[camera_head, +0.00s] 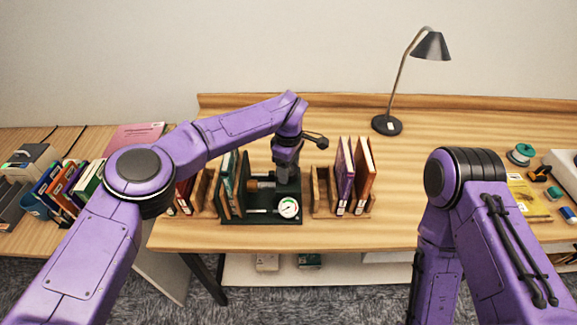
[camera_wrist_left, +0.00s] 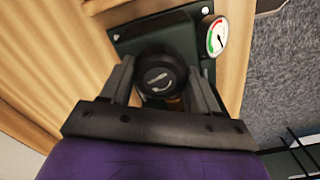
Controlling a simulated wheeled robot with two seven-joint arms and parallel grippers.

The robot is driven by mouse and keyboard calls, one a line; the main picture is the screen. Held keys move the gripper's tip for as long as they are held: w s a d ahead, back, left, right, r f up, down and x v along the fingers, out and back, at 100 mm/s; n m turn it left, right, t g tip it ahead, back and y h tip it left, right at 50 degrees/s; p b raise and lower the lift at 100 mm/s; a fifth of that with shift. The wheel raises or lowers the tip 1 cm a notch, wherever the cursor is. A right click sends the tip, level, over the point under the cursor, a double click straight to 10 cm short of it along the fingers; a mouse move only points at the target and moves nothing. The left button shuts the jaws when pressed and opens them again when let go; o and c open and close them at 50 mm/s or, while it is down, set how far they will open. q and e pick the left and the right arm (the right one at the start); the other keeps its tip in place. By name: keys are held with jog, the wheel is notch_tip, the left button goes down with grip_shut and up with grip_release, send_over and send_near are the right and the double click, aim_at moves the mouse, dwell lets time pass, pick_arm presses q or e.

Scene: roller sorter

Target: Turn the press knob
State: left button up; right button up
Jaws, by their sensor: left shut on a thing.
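The dark green press (camera_head: 262,216) stands on the wooden desk, with a round white gauge (camera_head: 288,208) at its front. In the left wrist view the press knob (camera_wrist_left: 160,76) is black and round, with a pale curved mark on its top. My left gripper (camera_head: 287,170) points down over the press. In the left wrist view its two fingers stand on either side of the knob, shut on it. The gauge (camera_wrist_left: 216,37) also shows there, its needle visible. The fingers and wrist partly hide the knob in the head view. My right gripper is out of view.
Books in wooden holders (camera_head: 323,192) flank the press closely on both sides. A black desk lamp (camera_head: 387,125) stands behind to the right. Several books (camera_head: 70,185) stand at the far left.

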pick_arm(q)
jog(key=shift+m, duration=0.6)
jog(key=o, duration=1.1)
jog(key=shift+c, duration=0.2)
